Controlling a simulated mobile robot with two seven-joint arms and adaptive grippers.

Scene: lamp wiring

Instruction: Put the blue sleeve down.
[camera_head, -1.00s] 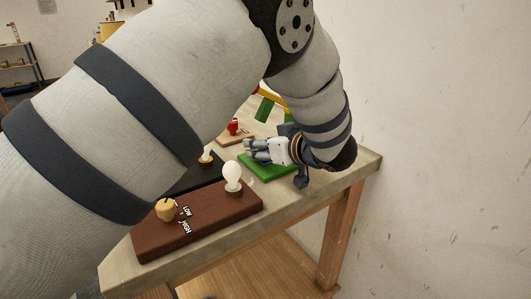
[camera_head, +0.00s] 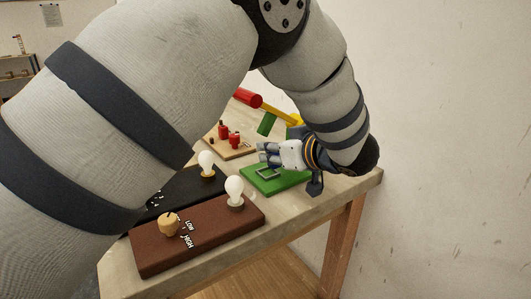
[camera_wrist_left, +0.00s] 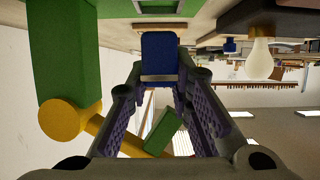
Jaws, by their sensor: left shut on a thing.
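My left gripper (camera_head: 266,154) is low over the green board (camera_head: 291,179) at the right side of the table. In the left wrist view its two fingers (camera_wrist_left: 160,88) are shut on the blue sleeve (camera_wrist_left: 159,54), a small blue block at the fingertips. In the head view the fingers hide the sleeve. The metal frame (camera_head: 268,171) shows on the board below the fingers. My right gripper is not in view.
A brown board (camera_head: 160,252) with a knob and bulb (camera_head: 234,188) stands in front. A black board (camera_head: 180,188) with another bulb (camera_head: 206,160) is behind it. Red parts (camera_head: 234,140) and a red, yellow and green object (camera_head: 249,98) lie farther back. The wall is close on the right.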

